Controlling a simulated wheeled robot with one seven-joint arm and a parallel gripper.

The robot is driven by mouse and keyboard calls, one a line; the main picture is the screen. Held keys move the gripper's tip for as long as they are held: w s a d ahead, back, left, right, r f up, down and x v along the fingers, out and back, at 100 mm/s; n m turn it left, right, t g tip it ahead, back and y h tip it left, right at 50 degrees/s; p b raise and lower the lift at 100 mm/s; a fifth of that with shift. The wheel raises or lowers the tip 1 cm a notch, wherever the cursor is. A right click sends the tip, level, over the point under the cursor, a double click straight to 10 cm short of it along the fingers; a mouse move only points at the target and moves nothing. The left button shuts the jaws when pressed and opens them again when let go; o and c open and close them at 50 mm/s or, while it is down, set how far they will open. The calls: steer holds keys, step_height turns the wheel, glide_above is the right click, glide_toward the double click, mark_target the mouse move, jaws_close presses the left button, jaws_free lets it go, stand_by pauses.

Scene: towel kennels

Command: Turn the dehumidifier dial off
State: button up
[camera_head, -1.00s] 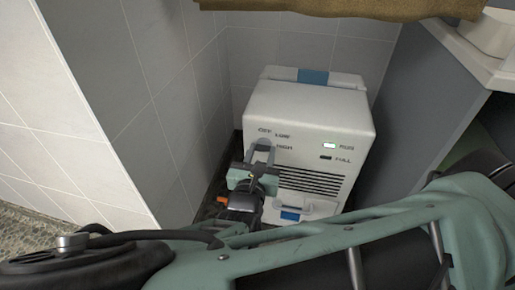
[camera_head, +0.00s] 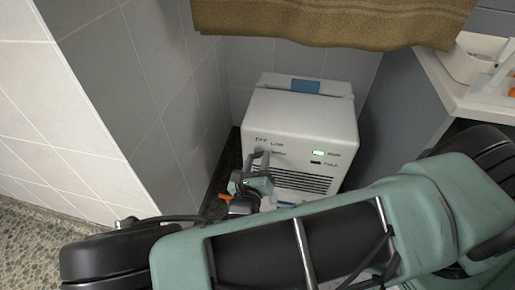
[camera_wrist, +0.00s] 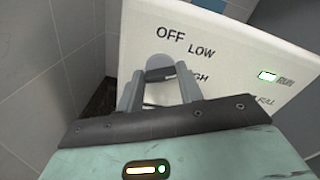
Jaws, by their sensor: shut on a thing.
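The white dehumidifier (camera_head: 300,120) stands in the tiled corner, with OFF, LOW and HIGH lettering on its front. The grey dial (camera_wrist: 160,68) shows in the wrist view between my fingertips, below and left of the OFF and LOW words. My gripper (camera_head: 260,156) is at the upper left of the front panel, and its fingers are shut on the dial; it also shows in the wrist view (camera_wrist: 158,78). The fingers hide much of the dial, so its pointer setting cannot be read. The RUN light (camera_head: 319,153) glows green-white; the FULL light (camera_head: 316,163) is dark.
A brown towel (camera_head: 330,22) hangs above the dehumidifier. A tiled wall (camera_head: 165,80) stands close on the left. A grey cabinet side (camera_head: 395,110) and a pale counter (camera_head: 470,95) with a white container (camera_head: 474,58) are on the right.

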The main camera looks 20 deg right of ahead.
steer(key=n+p, duration=0.2)
steer(key=shift+r+n+p, duration=0.2)
steer(key=shift+n+p, duration=0.15)
steer(key=shift+n, duration=0.05)
steer(key=n+p, duration=0.2)
steer(key=n, duration=0.1)
steer(key=shift+f+n, duration=0.15)
steer(key=shift+n, duration=0.15)
steer(key=n, duration=0.2)
steer(key=n+p, duration=0.1)
steer(key=n, duration=0.1)
steer(key=n+p, duration=0.1)
steer(key=n, duration=0.1)
steer(key=shift+a+f, duration=0.15)
steer(key=shift+f, duration=0.1)
steer(key=o, duration=1)
steer(key=p+v, duration=0.1)
steer(key=v, duration=1.6)
steer(key=shift+s+a, duration=0.1)
steer(key=shift+s, duration=0.05)
steer(key=shift+r, duration=0.1)
